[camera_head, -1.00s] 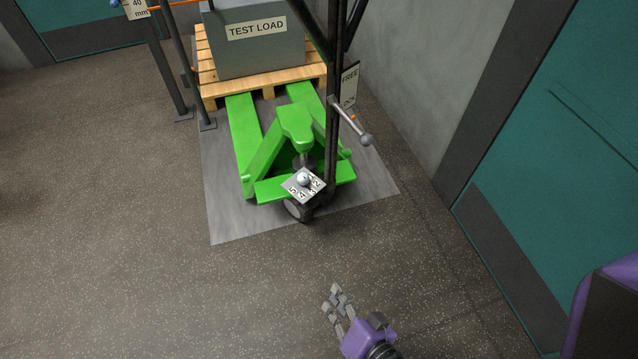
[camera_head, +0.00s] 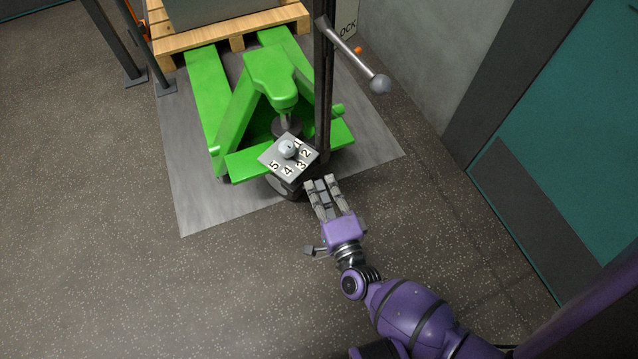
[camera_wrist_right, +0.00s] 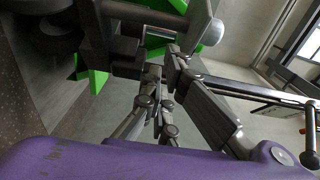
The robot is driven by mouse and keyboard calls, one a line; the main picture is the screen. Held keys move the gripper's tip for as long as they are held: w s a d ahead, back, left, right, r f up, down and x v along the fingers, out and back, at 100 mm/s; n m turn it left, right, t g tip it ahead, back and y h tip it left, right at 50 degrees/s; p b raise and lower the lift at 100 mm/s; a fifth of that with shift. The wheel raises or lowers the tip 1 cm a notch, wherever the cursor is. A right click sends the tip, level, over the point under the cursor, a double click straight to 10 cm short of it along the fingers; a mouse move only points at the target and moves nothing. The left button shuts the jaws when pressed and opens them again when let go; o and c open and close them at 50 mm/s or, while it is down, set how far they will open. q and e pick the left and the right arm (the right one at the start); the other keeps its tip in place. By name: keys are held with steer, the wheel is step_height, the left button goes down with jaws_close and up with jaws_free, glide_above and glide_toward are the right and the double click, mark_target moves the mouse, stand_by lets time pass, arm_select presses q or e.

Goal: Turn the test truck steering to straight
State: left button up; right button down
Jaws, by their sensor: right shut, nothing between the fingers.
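The green test truck (camera_head: 205,90) stands on a grey metal plate with its forks under a wooden pallet. At its front is a tilted numbered plate (camera_head: 273,157) with a round knob (camera_head: 288,148) on it. A dark wheel (camera_head: 283,187) shows partly below the plate. My right gripper (camera_head: 322,183) is just in front of and to the right of the numbered plate. Its fingers are together and hold nothing; whether they touch the truck is unclear. In the right wrist view the fingers (camera_wrist_right: 163,85) are close to dark metal parts and the knob (camera_wrist_right: 212,32). My left gripper is not in view.
A dark upright post (camera_head: 324,90) stands beside the truck, with a ball-ended lever (camera_head: 379,84) sticking out right. The pallet (camera_head: 232,35) carries a grey load. A wall and teal door (camera_head: 570,150) are on the right. Floor at left is open.

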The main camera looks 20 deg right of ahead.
mark_target(291, 163)
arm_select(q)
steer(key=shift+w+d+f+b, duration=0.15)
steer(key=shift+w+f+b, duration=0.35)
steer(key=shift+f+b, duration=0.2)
arm_select(e)
steer(key=w, duration=0.7)
steer(key=shift+w, duration=0.4)
